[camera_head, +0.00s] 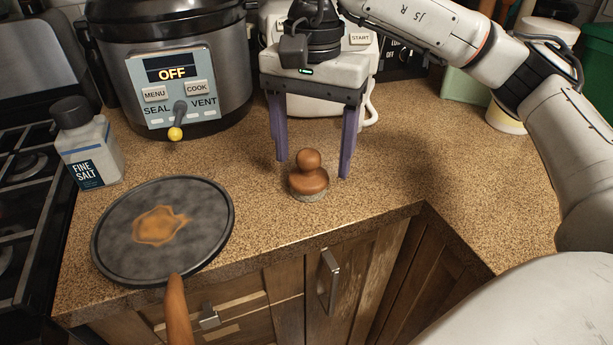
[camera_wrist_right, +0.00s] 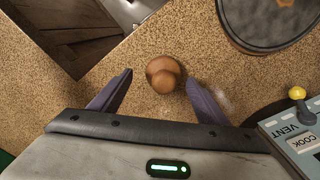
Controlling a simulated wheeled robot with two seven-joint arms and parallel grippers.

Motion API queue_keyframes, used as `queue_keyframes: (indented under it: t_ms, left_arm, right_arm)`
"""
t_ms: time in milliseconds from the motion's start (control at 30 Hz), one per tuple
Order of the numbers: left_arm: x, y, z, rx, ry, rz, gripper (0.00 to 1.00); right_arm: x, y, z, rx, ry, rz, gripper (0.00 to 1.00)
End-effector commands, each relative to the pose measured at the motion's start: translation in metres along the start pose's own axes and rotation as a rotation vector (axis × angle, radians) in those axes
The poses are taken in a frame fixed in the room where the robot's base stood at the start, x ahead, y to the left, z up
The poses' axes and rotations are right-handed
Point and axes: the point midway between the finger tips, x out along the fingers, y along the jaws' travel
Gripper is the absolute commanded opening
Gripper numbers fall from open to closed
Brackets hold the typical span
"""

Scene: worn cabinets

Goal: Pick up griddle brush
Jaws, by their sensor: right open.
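The griddle brush (camera_head: 309,177) stands upright on the speckled counter, with a round brown wooden knob on top and a pale bristle base. My right gripper (camera_head: 312,168) points down with its two purple fingers open on either side of the brush. In the right wrist view the brush (camera_wrist_right: 163,74) appears between and slightly beyond the open fingertips (camera_wrist_right: 160,78), with gaps on both sides and no visible contact. My left gripper is not in view.
A round dark griddle (camera_head: 120,235) with an orange-brown stain lies left of the brush. A salt bottle (camera_head: 88,145), a pressure cooker (camera_head: 232,70) and a stove (camera_head: 25,190) stand farther left and behind. The counter (camera_head: 430,165) to the right is clear.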

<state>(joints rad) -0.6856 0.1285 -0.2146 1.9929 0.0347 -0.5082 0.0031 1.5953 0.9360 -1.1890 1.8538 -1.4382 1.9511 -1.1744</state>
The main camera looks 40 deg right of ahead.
Motion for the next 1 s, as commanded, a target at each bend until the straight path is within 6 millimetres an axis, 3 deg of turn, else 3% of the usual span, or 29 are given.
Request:
queue_keyframes:
  t_ms: [300, 567, 667, 833, 1000]
  left_arm:
    - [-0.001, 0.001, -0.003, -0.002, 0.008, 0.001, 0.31]
    - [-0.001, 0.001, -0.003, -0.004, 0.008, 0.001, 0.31]
    - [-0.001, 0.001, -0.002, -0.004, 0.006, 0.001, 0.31]
    - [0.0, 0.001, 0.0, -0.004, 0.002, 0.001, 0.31]
    - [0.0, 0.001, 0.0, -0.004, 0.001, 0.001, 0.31]
  right_arm:
    - [0.043, -0.005, 0.0, 0.001, -0.001, 0.002, 0.69]
    - [0.047, -0.005, -0.001, 0.001, 0.0, -0.001, 0.69]
    - [0.047, -0.005, 0.0, 0.001, 0.0, 0.0, 0.58]
    - [0.047, -0.005, 0.0, 0.001, -0.001, 0.0, 0.29]
    - [0.046, -0.005, 0.0, 0.001, 0.0, -0.001, 0.27]
